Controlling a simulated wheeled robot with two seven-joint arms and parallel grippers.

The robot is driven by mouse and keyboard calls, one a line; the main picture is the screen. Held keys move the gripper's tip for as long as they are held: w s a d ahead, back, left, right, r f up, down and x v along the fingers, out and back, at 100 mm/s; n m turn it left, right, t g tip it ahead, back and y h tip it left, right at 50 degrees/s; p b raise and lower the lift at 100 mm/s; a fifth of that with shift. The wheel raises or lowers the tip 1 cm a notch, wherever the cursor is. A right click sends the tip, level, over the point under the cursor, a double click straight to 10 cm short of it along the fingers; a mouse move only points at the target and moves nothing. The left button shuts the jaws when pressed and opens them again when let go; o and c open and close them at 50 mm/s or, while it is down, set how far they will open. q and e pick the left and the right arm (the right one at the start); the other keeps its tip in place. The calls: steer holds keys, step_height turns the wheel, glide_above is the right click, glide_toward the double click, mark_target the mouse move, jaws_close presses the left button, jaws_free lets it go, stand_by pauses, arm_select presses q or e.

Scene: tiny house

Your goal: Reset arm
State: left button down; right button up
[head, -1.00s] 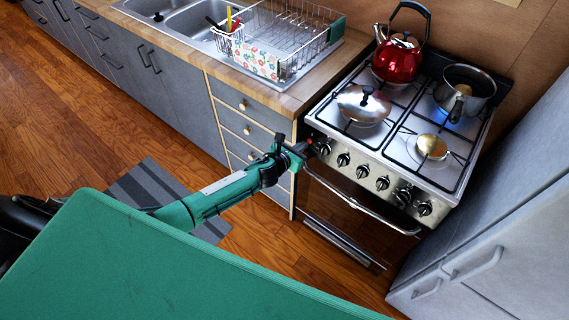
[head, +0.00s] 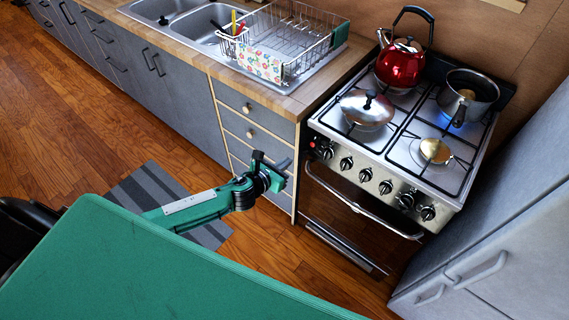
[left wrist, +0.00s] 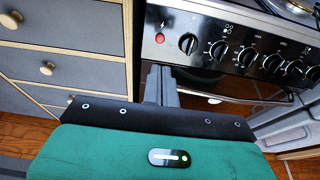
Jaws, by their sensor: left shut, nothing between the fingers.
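My left arm is green with a dark wrist. Its gripper (head: 284,168) is in front of the drawers, left of the stove (head: 400,150) and apart from its knobs. In the left wrist view the grey fingers (left wrist: 161,86) are shut together with nothing between them, and the stove's knob panel is beyond them. My right gripper does not show in either view.
A red kettle (head: 399,66), a lidded pan (head: 366,110) and a saucepan (head: 468,97) over a blue flame stand on the stove. A dish rack (head: 290,40) is on the counter. A grey fridge (head: 500,220) is at right. Wooden floor is open at left.

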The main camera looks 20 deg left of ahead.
arm_select(q)
steer(key=s+a+f+n+g+y, duration=0.1)
steer(key=s+a+f+n+g, duration=0.15)
steer(key=s+f+n, duration=0.55)
steer(key=s+a+f+n+g+y, duration=0.25)
steer(key=f+n, duration=0.25)
steer(key=f, duration=0.7)
steer(key=s+a+f+n+g+y, duration=0.1)
steer(key=s+a+f+n, duration=0.2)
steer(key=s+f+n, duration=0.5)
steer(key=s+d+f+n+g, duration=0.1)
steer(key=s+f+n, duration=0.4)
steer(key=s, duration=0.5)
steer(key=s+d+f+n+g, duration=0.2)
steer(key=s+f+n, duration=0.3)
steer(key=s, duration=0.6)
steer(key=s+d+f+n+g, duration=0.1)
steer(key=s+f+n+g, duration=0.2)
steer(key=s, duration=0.8)
step_height(320, 180, down, 4)
steer(key=n, duration=0.2)
steer(key=shift+s+d+f+n+g, duration=0.25)
steer(key=shift+d+n+g, duration=0.05)
steer(key=shift+n+g, duration=0.1)
